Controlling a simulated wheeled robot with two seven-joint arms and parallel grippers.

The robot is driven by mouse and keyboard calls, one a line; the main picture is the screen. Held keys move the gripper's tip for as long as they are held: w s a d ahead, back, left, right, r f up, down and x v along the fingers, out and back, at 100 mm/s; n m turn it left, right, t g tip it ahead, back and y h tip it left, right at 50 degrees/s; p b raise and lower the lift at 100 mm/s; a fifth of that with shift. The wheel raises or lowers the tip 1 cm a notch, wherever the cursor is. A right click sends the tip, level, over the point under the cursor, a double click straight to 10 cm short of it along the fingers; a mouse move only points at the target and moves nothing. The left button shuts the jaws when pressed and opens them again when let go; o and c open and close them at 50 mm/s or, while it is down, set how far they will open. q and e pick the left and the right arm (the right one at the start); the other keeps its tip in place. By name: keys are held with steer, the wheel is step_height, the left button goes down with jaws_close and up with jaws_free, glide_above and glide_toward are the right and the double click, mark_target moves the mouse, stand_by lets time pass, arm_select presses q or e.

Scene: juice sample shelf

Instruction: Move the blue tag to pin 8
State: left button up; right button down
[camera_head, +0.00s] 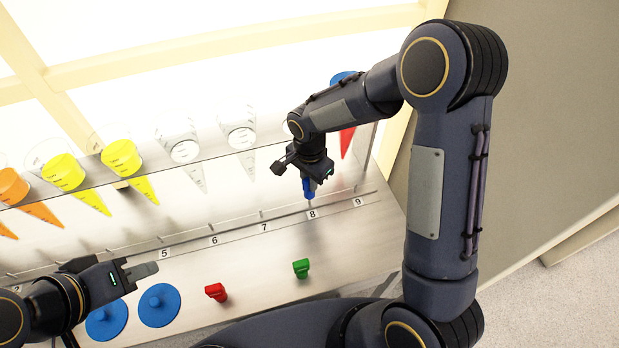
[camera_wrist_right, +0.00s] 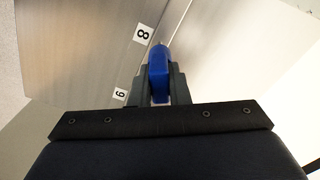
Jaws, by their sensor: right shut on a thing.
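The blue tag (camera_head: 308,188) is held in my right gripper (camera_head: 306,177), just above the rail at the label 8 (camera_head: 311,215). In the right wrist view the blue tag (camera_wrist_right: 159,72) sits between both fingers, and its tip points toward the rail near the label 8 (camera_wrist_right: 143,33). Pin 8 (camera_head: 309,204) is close below the tag; I cannot tell whether they touch. My left gripper (camera_head: 150,271) is at the lower left, near label 5, with nothing visible in it; its finger gap is unclear.
A red tag (camera_head: 216,292) and a green tag (camera_head: 301,268) stand on the front shelf. Two blue discs (camera_head: 158,305) lie near my left gripper. Several cone glasses with orange, yellow and clear contents line the back ledge (camera_head: 122,158). Label 9 (camera_head: 358,202) is right of 8.

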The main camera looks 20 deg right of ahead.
mark_target(309, 195)
steer(key=shift+b, duration=0.3)
stand_by(0.4)
steer(key=shift+f+b, duration=1.9)
steer(key=shift+f, duration=0.1)
stand_by(0.5)
steer(key=c, duration=1.3)
jaws_free()
